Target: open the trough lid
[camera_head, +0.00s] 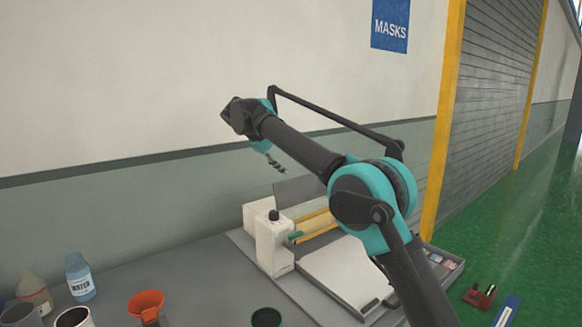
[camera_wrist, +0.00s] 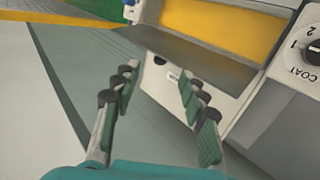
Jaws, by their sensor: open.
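A white coating machine (camera_head: 270,240) with a dark knob stands on the grey table, with yellow and green parts along its middle. A grey panel (camera_head: 300,188) stands tilted up at its back; I cannot tell for sure whether it is the trough lid. In the wrist view, a yellow surface (camera_wrist: 235,25) lies above a grey strip-like flap (camera_wrist: 200,58), and a dial marked COAT (camera_wrist: 312,53) is at the right. My gripper (camera_wrist: 155,75) is open and empty, its fingers pointing toward the flap. In the head view my gripper (camera_head: 274,163) hangs above the machine, partly hidden by my arm.
A water bottle (camera_head: 80,277), an orange funnel (camera_head: 146,303) and several cups and containers stand at the lower left. A white flat bed (camera_head: 335,270) extends in front of the machine. A small tray (camera_head: 445,265) is at its right. A wall rises behind.

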